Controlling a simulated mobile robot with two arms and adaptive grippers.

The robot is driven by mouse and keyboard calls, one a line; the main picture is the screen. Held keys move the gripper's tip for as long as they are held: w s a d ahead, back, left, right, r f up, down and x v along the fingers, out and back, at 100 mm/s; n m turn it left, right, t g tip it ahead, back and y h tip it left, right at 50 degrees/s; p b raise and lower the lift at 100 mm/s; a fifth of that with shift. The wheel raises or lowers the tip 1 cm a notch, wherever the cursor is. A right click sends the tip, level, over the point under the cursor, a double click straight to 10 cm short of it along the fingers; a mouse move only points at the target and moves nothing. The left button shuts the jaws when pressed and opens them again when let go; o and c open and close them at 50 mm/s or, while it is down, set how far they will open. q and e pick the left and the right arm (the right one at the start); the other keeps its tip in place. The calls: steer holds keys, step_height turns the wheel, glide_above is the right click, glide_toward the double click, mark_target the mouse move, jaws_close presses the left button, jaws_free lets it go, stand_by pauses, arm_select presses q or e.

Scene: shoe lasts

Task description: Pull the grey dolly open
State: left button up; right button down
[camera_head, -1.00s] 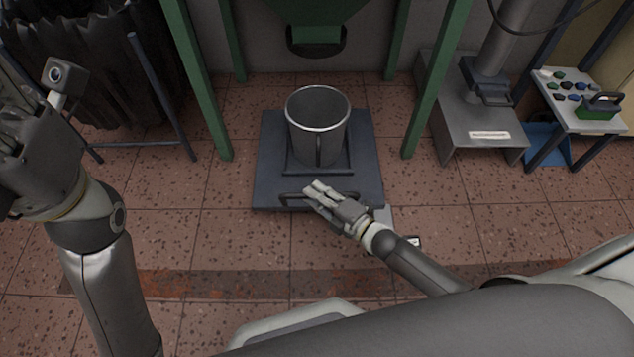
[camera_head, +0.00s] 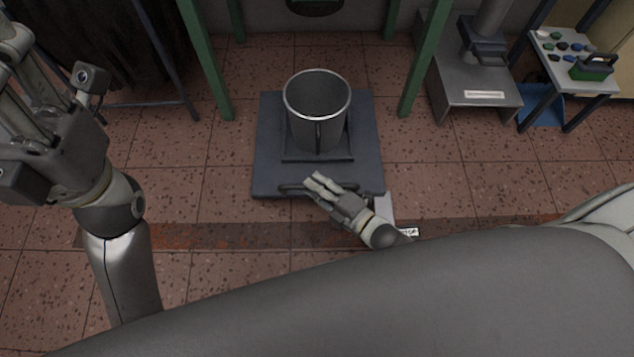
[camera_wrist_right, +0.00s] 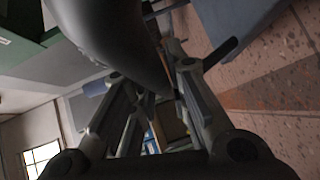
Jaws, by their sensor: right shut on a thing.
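The grey dolly (camera_head: 268,160) is a flat dark slab on the floor, with a metal bin (camera_head: 316,118) standing upright on it. Its dark bar handle (camera_head: 291,187) runs along the front edge. My right gripper (camera_head: 314,183) is shut on this handle near its middle; the fingers hide part of the bar. In the right wrist view the handle (camera_wrist_right: 221,52) sticks out beside the fingers, with a blue-grey surface of the dolly (camera_wrist_right: 232,22) behind. My left gripper (camera_head: 22,65) is raised at the far left, away from the dolly; its fingertips are partly cut off.
Green frame legs (camera_head: 205,60) (camera_head: 425,60) stand behind the dolly on both sides. A grey machine (camera_head: 475,92) and a small table (camera_head: 590,80) with coloured pieces are at the right.

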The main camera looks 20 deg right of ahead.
steer(key=c, duration=1.4)
jaws_free()
steer(key=v, duration=1.2)
